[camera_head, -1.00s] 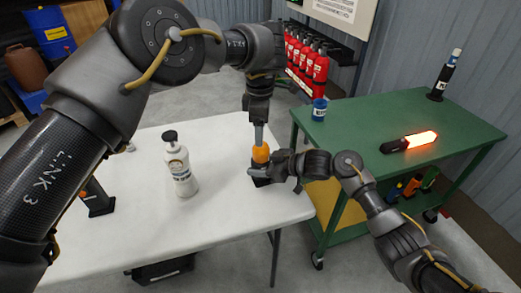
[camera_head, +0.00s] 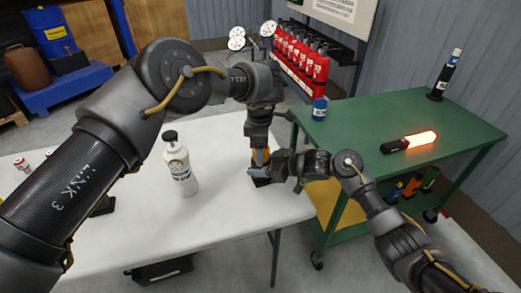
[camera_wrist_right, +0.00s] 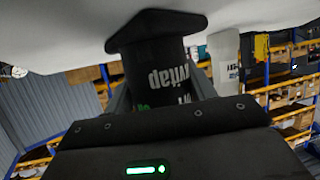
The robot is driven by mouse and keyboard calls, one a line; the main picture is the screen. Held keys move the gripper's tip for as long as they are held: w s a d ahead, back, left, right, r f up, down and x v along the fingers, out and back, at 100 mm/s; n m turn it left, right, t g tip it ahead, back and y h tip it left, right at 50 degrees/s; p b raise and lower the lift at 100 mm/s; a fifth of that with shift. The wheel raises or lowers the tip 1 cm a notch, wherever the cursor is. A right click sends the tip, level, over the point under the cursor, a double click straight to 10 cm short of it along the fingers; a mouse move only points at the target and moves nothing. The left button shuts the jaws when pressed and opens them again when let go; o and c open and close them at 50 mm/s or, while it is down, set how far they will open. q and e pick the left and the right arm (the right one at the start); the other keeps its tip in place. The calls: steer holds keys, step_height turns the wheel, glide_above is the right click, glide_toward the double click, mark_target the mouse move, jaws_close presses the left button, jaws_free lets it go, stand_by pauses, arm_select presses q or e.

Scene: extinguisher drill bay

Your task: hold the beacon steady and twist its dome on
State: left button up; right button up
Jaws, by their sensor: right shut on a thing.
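The beacon stands upright at the right end of the white table (camera_head: 225,222). I cannot tell if those fingers are closed on the dome. The beacon's dark base (camera_head: 261,182) is on the table. My right gripper (camera_head: 268,174) is shut on the beacon from the right. In the right wrist view, upside down, the black beacon body (camera_wrist_right: 155,72) with white lettering sits between the fingers; the dome is hidden there.
A white pump bottle (camera_head: 180,170) stands left of the beacon, near my left arm. Red extinguishers (camera_head: 305,55) stand behind.

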arm_select(q)
steer(key=c, duration=0.6)
steer(key=n, duration=0.4)
steer(key=shift+n, duration=0.3)
steer(key=o, duration=1)
step_height(320, 180, up, 12)
steer(key=shift+s, duration=0.1)
